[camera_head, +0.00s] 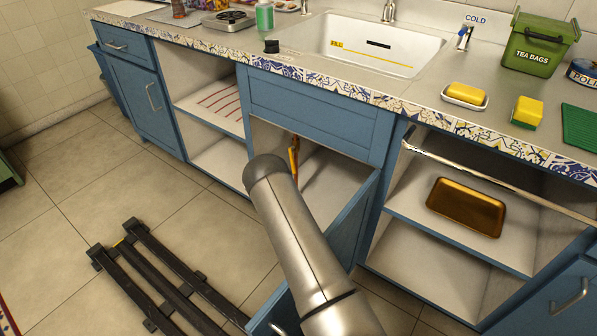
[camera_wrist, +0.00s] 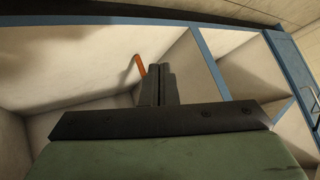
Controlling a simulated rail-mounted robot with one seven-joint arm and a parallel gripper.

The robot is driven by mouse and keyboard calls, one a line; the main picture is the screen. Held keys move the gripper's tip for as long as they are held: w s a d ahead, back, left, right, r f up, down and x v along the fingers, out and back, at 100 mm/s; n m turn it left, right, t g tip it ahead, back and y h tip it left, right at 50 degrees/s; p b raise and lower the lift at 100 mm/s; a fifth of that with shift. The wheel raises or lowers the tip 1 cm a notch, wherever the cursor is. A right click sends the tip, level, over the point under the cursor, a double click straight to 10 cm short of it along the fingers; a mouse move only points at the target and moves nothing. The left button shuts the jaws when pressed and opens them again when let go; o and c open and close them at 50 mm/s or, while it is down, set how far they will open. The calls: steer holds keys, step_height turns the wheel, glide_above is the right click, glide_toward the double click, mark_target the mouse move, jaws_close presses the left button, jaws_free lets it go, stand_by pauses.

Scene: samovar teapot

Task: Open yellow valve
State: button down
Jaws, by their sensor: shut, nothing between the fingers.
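The valve shows as a thin yellow-orange handle (camera_head: 294,155) inside the open cabinet under the sink, just beyond the end of my arm in the head view. In the wrist view it is an orange, bent bar (camera_wrist: 140,66) near the pale cabinet wall. My gripper (camera_wrist: 160,70) is shut and empty, just to the right of the bar in that view. I cannot tell whether the fingers touch it. The lower part of the bar is partly hidden behind the fingers. In the head view my arm hides the gripper.
The blue cabinet door (camera_head: 347,235) stands open to the right of my arm. Open shelves lie on both sides, one holding a brown tray (camera_head: 466,207). The white sink (camera_head: 370,45) is above. A dark slatted rack (camera_head: 165,280) is on the floor at lower left.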

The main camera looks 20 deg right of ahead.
steer(key=s+d+f+n+g+h+p, duration=0.1)
steer(key=s+d+f+n+g+h, duration=0.15)
steer(key=s+d+n+g, duration=0.4)
steer(key=s+d+f+n+g+h+p, duration=0.1)
steer(key=s+d+f+n+g, duration=0.2)
steer(key=s+n, duration=0.65)
steer(key=w+d+r+n+t+h+p, duration=0.15)
steer(key=w+d+r+n+h, duration=0.3)
steer(key=n, duration=0.55)
steer(key=w+d+r+n+t+h+p, duration=0.1)
steer(key=w+d+r+n+t+h, duration=0.15)
steer(key=d+r+n, duration=0.45)
steer(key=w+a+r+n+t+y+p, duration=0.1)
steer(key=w+a+r+n+t+y, duration=0.2)
steer(key=n, duration=0.6)
steer(key=w+a+n+t+y, duration=0.2)
steer(key=w+n+t, duration=0.35)
steer(key=n, duration=0.25)
steer(key=w+a+r+n+t+y+p, duration=0.1)
steer(key=w+a+r+n+t+y, duration=0.15)
steer(key=w+n, duration=0.45)
steer(key=w+a+f+n+b, duration=0.1)
steer(key=w+b, duration=0.3)
steer(key=w, duration=0.5)
steer(key=shift+a+f+n+t+b, duration=0.2)
steer(key=shift+f+n+t+b, duration=0.25)
steer(key=shift+f, duration=0.35)
